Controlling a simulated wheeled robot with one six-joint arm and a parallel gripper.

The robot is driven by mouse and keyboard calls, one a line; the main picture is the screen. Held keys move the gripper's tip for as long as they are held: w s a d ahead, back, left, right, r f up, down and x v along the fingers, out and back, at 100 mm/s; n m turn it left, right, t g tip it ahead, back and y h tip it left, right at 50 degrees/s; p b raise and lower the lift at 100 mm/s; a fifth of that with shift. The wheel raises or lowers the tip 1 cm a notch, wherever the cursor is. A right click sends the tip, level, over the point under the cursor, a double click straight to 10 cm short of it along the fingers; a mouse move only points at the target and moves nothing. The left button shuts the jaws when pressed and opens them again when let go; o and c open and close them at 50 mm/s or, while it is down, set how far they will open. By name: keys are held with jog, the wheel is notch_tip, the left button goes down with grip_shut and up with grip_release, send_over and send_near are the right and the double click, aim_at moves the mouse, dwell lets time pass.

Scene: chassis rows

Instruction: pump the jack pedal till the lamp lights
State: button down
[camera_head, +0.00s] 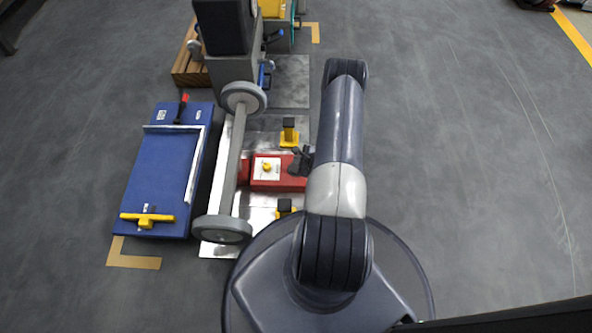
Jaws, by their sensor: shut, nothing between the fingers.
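The red jack (277,185) lies on a pale metal plate, right of a grey axle with two wheels. A white panel on top of it carries a small yellow round part (266,168). This may be the lamp, but I cannot tell if it is lit. My gripper (298,161) is shut and empty at the right end of the jack, partly covered by my arm. I cannot make out the pedal, or whether my gripper touches it.
The axle (239,150) stands left of the jack. Yellow stands with black tops (289,139) flank it. A blue bench (160,175) lies left, and a grey machine (235,85) stands behind. Floor at right is clear.

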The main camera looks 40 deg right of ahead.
aim_at(295, 166)
jog(key=shift+f+b, duration=0.9)
jog(key=shift+f, duration=0.5)
dwell(0.9)
jog(key=shift+f+b, duration=0.4)
jog(key=shift+b, duration=0.15)
jog(key=shift+f+b, duration=0.9)
jog(key=shift+f, duration=0.1)
dwell(0.8)
jog(key=shift+r, duration=0.1)
jog(key=shift+r+p, duration=0.9)
jog(key=shift+r, duration=0.4)
jog(key=shift+r+p, duration=1.7)
jog(key=shift+r, duration=0.8)
